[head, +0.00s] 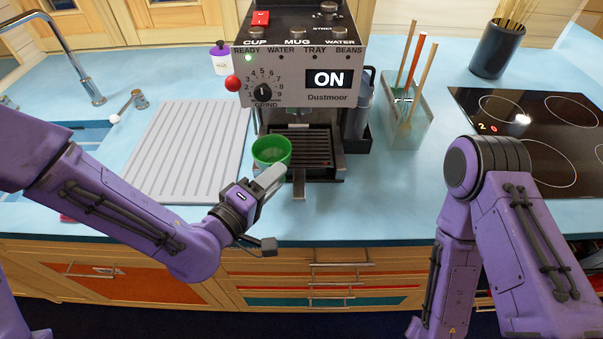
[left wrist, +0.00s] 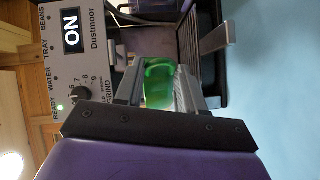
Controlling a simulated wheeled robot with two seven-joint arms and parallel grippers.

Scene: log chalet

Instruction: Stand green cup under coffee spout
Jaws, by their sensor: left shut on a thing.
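The green cup (head: 271,151) is upright at the front left of the coffee machine (head: 300,80), beside the drip tray (head: 302,147). My left gripper (head: 272,176) is shut on the cup; in the left wrist view the cup (left wrist: 159,84) shows between the two fingers (left wrist: 158,90). I cannot tell whether the cup touches the counter or hangs just above it. The machine's display reads ON and a green light shows at READY. My right arm (head: 490,200) is at the right, its gripper out of view.
A ribbed grey draining board (head: 187,150) lies left of the machine. A black hob (head: 535,130) is at the right. The blue counter (head: 385,205) in front is clear.

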